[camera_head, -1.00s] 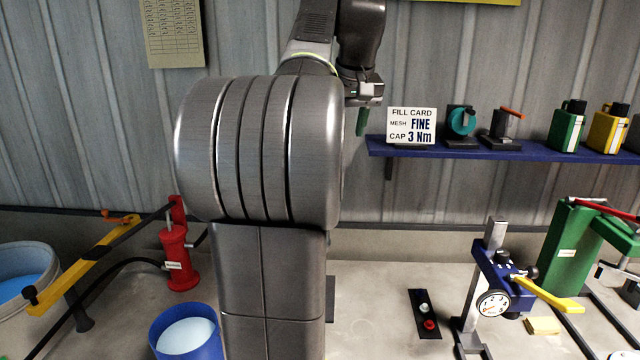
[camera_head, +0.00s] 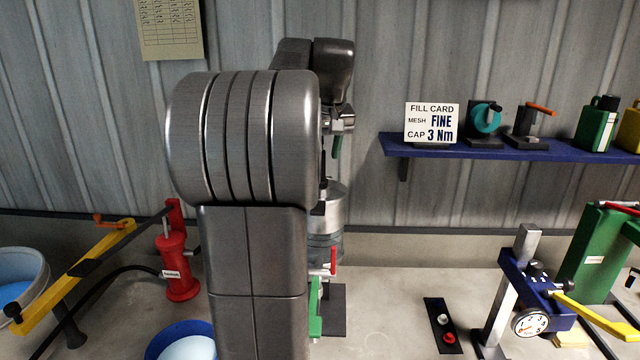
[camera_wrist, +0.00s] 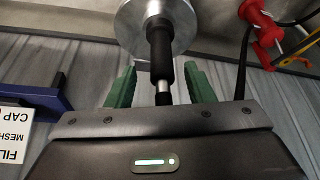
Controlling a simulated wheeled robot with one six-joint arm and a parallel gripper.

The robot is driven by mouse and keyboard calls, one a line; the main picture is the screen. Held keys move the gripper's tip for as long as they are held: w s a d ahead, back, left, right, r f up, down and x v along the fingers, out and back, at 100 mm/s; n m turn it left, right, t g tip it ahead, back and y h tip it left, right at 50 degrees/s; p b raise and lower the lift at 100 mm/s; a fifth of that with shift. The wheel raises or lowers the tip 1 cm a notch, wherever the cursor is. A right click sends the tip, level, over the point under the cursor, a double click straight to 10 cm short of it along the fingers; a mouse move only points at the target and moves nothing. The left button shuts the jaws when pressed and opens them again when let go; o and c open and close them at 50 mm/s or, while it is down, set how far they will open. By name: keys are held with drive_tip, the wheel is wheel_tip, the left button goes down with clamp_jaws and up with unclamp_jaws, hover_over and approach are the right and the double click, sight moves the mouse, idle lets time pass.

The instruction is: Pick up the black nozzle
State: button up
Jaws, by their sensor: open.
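The black nozzle (camera_wrist: 160,50) shows in the wrist view as a dark sleeve on a rod, running from a round metal part (camera_wrist: 187,18) to a narrower silver end. My gripper (camera_wrist: 159,70) is open, with one green finger on each side of this rod. A gap shows on both sides, and no grip on it is visible. In the head view my gripper (camera_head: 337,146) is mostly hidden behind my arm; only a green finger shows. A metal and clear cylinder (camera_head: 332,210) stands partly behind my arm there, and I cannot make out the nozzle clearly.
A blue shelf (camera_head: 480,152) with a fill card and bottles is on the wall at right. A blue gauge stand (camera_head: 527,285), a black button plate (camera_head: 440,325), a red pump (camera_head: 178,268) and a blue tub (camera_head: 165,345) stand on the bench.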

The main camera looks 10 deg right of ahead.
sight(323, 184)
drive_tip(key=b+x, duration=0.2)
drive_tip(key=x, duration=0.2)
drive_tip(key=shift+a+b, duration=0.1)
drive_tip(key=shift+b, duration=0.25)
drive_tip(key=shift+r, duration=0.1)
drive_tip(key=shift+s, duration=0.1)
clamp_jaws()
drive_tip(key=shift+r, duration=0.1)
